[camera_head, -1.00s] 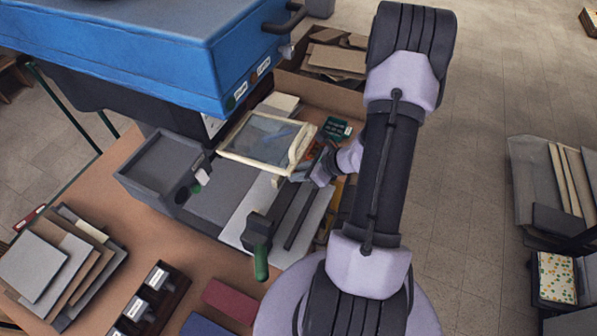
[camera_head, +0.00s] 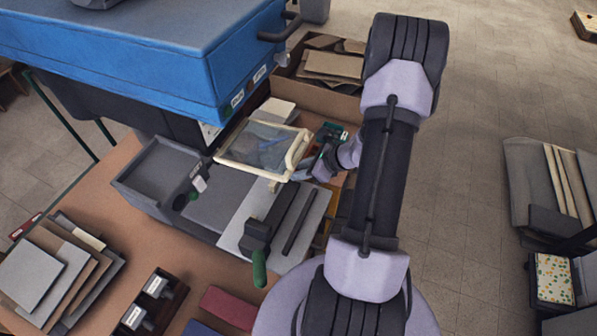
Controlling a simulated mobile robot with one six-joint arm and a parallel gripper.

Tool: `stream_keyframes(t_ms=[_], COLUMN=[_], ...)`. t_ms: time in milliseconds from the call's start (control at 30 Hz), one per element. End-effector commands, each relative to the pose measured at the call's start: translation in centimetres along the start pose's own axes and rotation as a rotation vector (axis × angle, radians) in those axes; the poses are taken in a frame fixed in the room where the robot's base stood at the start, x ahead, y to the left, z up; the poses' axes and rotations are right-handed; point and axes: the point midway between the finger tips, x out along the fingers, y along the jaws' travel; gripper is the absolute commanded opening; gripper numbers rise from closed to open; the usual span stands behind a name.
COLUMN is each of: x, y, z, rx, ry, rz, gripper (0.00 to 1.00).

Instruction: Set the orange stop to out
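The machine is a grey unit with a blue upper body (camera_head: 160,50) and a cream-framed clear guard (camera_head: 222,160) over its bed. My gripper (camera_head: 318,166) is just right of the guard's cream handle (camera_head: 297,150), at the guard's right side. Its fingers are small, dark and partly hidden by the wrist, so I cannot tell whether they are open or shut or touch anything. I cannot make out the orange stop clearly; the area beside the guard is partly covered by my gripper.
A lever with a green grip (camera_head: 259,268) sticks out in front of the pale plate. A carton of board offcuts (camera_head: 332,65) stands behind. Stacked sheets (camera_head: 45,270) lie on the table at left. A green box (camera_head: 336,131) is close behind my gripper.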

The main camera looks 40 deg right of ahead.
Motion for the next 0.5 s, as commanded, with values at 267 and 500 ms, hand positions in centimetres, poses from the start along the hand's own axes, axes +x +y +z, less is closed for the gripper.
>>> stream_keyframes(t_ms=[267,500], x=[0.0,-1.6], y=[0.1,0.0], z=[0.0,0.1], rx=[0.000,0.001], ry=[0.000,0.000], rz=[0.002,0.000], gripper=[0.44,0.44])
